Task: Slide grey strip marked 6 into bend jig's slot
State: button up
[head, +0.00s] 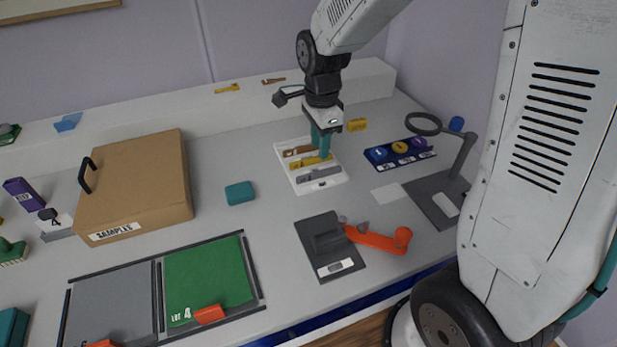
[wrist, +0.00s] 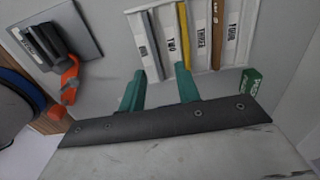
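The grey strip (head: 320,174) lies in the nearest row of a white tray (head: 324,186). In the wrist view the grey strip (wrist: 149,46) lies in the leftmost row, beside the labels; I cannot read its 6. The bend jig (head: 319,231), a dark grey block on a plate with an orange lever (head: 378,238), stands nearer the table's front edge. Its slot is not clear to see. It also shows upper left in the wrist view (wrist: 85,38). My gripper (head: 321,152) is over the tray; its teal fingers (wrist: 160,87) are apart with nothing between them.
A yellow strip (wrist: 184,38) and a brown strip (wrist: 214,22) share the tray. A blue rack (head: 399,153) and a magnifier stand (head: 458,165) are to the right. A teal block (head: 239,193) and a cardboard box (head: 135,187) are left. Bare table lies between tray and jig.

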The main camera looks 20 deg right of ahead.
aim_at(322, 171)
jog(key=f, duration=0.7)
jog(key=shift+s+d, duration=0.15)
jog(key=shift+s, duration=0.25)
grip_shut()
